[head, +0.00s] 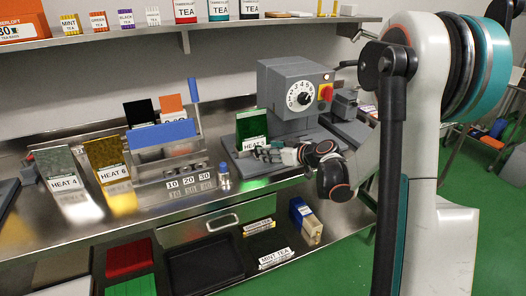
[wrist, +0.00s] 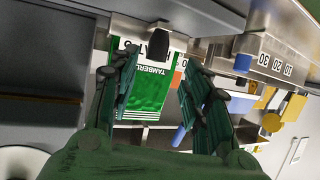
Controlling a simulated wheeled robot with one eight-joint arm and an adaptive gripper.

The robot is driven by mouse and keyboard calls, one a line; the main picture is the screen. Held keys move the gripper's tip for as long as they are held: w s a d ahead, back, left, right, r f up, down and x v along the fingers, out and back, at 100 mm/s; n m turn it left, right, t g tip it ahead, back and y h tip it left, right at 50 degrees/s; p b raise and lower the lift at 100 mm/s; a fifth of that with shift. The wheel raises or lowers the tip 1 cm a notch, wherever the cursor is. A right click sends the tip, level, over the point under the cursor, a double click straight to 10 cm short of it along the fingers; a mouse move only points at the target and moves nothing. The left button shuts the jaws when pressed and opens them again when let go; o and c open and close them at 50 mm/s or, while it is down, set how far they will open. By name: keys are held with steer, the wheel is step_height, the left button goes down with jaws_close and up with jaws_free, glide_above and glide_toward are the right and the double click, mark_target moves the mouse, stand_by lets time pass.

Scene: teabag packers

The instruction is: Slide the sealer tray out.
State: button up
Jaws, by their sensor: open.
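The grey sealer (head: 290,95) stands on the steel bench with a numbered dial and a red and yellow switch. A green tea packet (head: 252,124) with a HEAT 5 label stands upright at its front left. A flat grey part lies at the sealer's foot; I cannot tell whether it is the tray. My gripper (head: 275,154) is just in front of the sealer, low by the packet. In the wrist view my gripper (wrist: 158,90) is open, fingers apart, with the green packet (wrist: 145,85) showing beyond and between them. I cannot tell whether they touch it.
A rack (head: 165,158) with a blue front and upright blue handle stands left of the sealer. A small blue-topped weight (head: 224,176) sits between them. Gold (head: 110,170) and silver (head: 62,175) packets stand further left. A shelf (head: 90,40) runs above; a drawer (head: 212,224) is below.

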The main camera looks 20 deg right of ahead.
steer(key=v, duration=0.5)
steer(key=shift+s, duration=0.1)
stand_by(0.3)
